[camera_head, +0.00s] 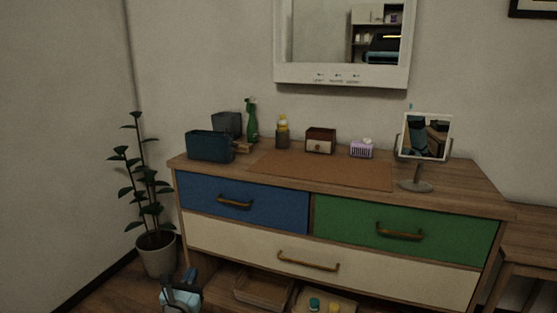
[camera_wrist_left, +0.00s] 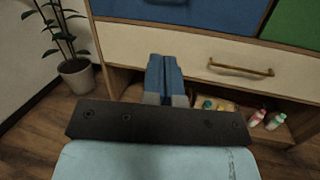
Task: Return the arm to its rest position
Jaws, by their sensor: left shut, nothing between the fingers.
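My left gripper (camera_head: 184,279) is at the bottom of the head view, low in front of the dresser (camera_head: 340,205) and to the right of the potted plant. In the left wrist view the left gripper's fingers (camera_wrist_left: 164,78) are together, with nothing between them. They point toward the dresser's cream lower drawer (camera_wrist_left: 200,56) and the open shelf beneath it. I cannot tell whether they touch the dresser. My right gripper is not in view.
A potted plant (camera_head: 155,250) stands on the floor left of the dresser. The open shelf holds a tray (camera_head: 262,291) and small bottles (camera_wrist_left: 272,121). A mirror (camera_head: 426,137) and several small items stand on top. A wooden table (camera_head: 530,240) is at right.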

